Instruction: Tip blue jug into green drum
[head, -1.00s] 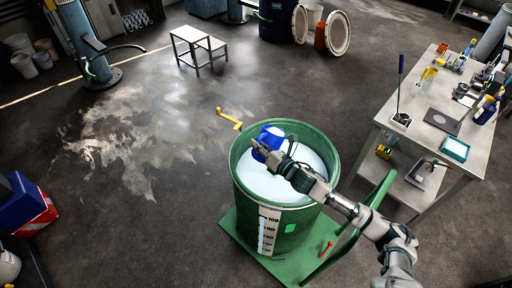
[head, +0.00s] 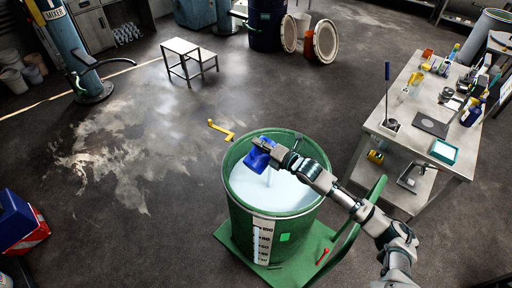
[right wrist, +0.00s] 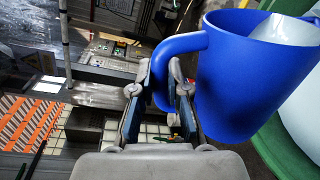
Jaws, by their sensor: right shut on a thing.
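The blue jug (head: 259,159) is tilted over the open green drum (head: 241,216), above the white liquid (head: 290,195) inside it. A thin white stream shows below the jug, falling into the drum. My right gripper (head: 262,146) is shut on the jug's handle. In the right wrist view the fingers (right wrist: 160,88) close around the handle of the jug (right wrist: 245,85), with white content at its mouth and the drum's green wall (right wrist: 283,150) beyond. My left gripper is not in view.
The drum stands on a green trolley (head: 230,238) with a handle rail at right. A yellow lever (head: 221,130) lies beyond the drum's rim. A cluttered workbench (head: 410,130) stands at right. A small step table (head: 188,55) is farther back. The floor to the left is mostly clear.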

